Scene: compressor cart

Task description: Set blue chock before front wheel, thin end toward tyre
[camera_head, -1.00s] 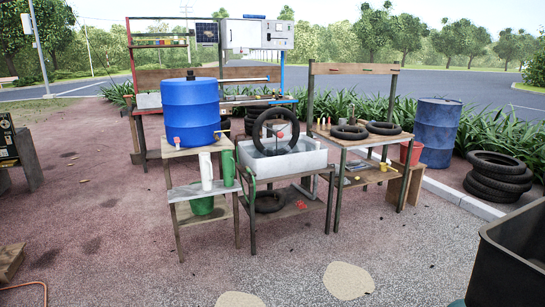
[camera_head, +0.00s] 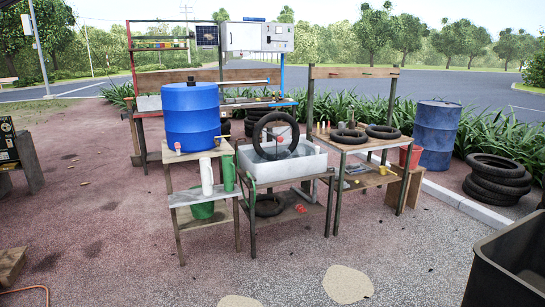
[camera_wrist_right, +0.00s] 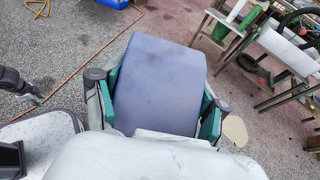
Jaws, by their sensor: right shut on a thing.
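The blue chock (camera_wrist_right: 158,85) fills the middle of the right wrist view, its broad worn blue face toward the camera. My right gripper (camera_wrist_right: 158,98) is shut on it, with a teal finger against each side. The chock is held above the ground; I cannot tell which end is thin. A dark jointed part with a teal tip at the left of the right wrist view looks like my left gripper (camera_wrist_right: 36,98); its opening is unclear. Neither gripper shows in the head view. I cannot make out the front wheel or its tyre in either current view.
A blue barrel stand (camera_head: 191,118), a wash basin stand (camera_head: 285,165) and a bench with tyres (camera_head: 362,140) stand ahead. A dark open bin (camera_head: 505,262) is at lower right. An orange hose (camera_wrist_right: 88,60) crosses the ground. Paving before the stands is clear.

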